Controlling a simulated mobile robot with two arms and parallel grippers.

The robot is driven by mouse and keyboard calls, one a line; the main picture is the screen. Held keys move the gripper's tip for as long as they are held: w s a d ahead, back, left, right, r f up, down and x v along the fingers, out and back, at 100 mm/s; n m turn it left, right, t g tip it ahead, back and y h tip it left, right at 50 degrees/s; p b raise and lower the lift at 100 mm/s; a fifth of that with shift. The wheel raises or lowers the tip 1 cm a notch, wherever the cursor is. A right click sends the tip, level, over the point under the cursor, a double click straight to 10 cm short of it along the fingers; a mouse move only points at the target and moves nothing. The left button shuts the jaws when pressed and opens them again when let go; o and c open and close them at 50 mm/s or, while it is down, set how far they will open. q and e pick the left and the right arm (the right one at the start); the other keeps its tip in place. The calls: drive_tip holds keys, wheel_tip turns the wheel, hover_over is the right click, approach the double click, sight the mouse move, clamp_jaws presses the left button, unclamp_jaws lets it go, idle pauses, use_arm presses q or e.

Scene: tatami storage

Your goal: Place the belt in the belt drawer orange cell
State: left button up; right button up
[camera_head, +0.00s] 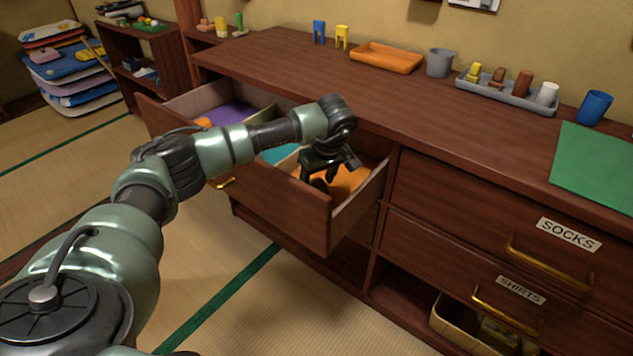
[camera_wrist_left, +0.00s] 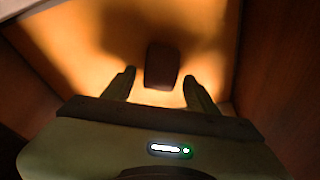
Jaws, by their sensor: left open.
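The open drawer has a purple cell (camera_head: 232,113), a teal cell (camera_head: 278,153) and an orange cell (camera_head: 346,183) at its right end. My left gripper (camera_head: 325,178) points down into the orange cell. In the left wrist view its two fingers (camera_wrist_left: 158,80) are apart. A dark brown item (camera_wrist_left: 162,66), likely the rolled belt, shows between and just beyond the fingertips against the orange floor (camera_wrist_left: 95,40); the fingers do not visibly press it. In the head view I cannot tell the belt from the dark fingers. My right gripper is out of view.
Drawer walls (camera_head: 358,208) stand close around the gripper. The dresser top (camera_head: 300,65) holds an orange tray (camera_head: 386,58), a grey cup (camera_head: 440,62), a grey tray (camera_head: 507,98) and a green mat (camera_head: 597,168). Closed drawers labelled SOCKS (camera_head: 569,235) and SHIRTS (camera_head: 521,290) are right.

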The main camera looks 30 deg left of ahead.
use_arm(q)
drive_tip(key=p+v, duration=0.1)
drive_tip(key=v, duration=1)
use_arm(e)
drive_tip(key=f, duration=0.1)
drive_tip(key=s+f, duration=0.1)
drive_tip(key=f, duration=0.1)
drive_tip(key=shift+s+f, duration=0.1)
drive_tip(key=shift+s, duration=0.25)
